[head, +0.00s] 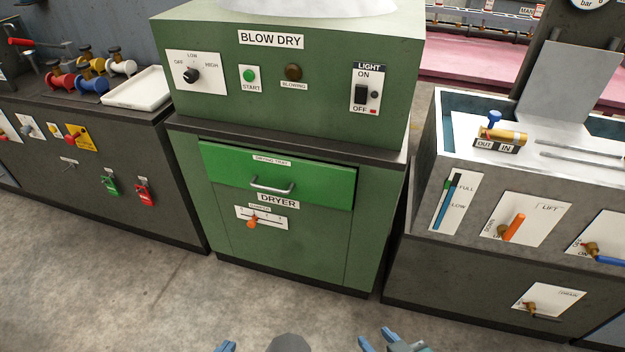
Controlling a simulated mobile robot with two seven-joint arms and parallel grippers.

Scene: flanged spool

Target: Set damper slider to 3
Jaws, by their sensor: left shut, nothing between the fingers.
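The damper slider is an orange knob (252,222) on a small white scale plate (270,222) on the green dryer front, below the DRYER label. The knob sits left of the plate's middle; the scale marks are too small to read surely. My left gripper (226,347) shows only its blue fingertips at the bottom edge, shut and empty, well below the slider and apart from it. My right gripper (378,339) is at the bottom edge, further right, with its blue fingertips apart and nothing seen between them. Most of both arms is out of view.
Above the slider is a green drawer (320,186) with a metal handle (272,186). The blow-dry panel (300,75) is above a dark ledge. Dark cabinets with valves and levers (513,226) stand at both sides. The floor (130,300) before the dryer is clear.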

